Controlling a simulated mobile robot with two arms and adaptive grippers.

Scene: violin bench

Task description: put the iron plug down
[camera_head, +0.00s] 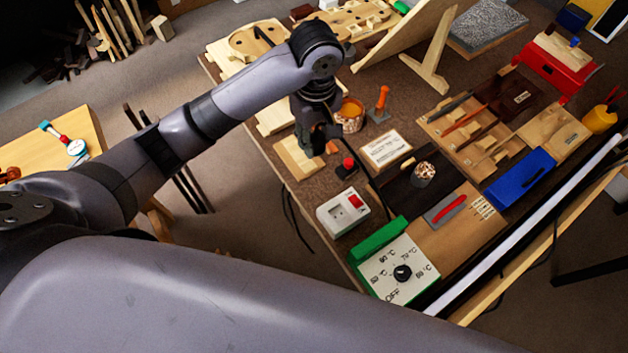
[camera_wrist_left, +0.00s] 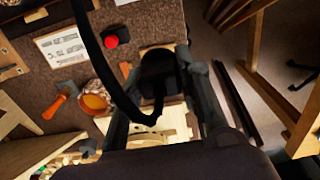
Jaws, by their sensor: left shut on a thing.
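My left gripper (camera_head: 318,146) hangs over the left edge part of the bench (camera_head: 286,165), above a pale wooden block (camera_head: 297,163). In the left wrist view, my gripper (camera_wrist_left: 160,85) is shut on the black iron plug (camera_wrist_left: 158,72), which sits between the two fingers. A black cord (camera_wrist_left: 95,60) loops from the plug past the left finger. In the head view the cord (camera_head: 372,184) runs down to the right across the bench; the plug is hard to tell apart from the dark fingers there. My right gripper is not in view.
A white socket box (camera_head: 336,216) with a red switch lies near the front edge. A red-topped black button (camera_head: 347,166), a labelled card (camera_head: 386,150), a copper-coloured pot (camera_head: 350,116) and an orange-handled tool (camera_head: 381,100) stand close to my gripper. A temperature dial panel (camera_head: 390,278) is at the front.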

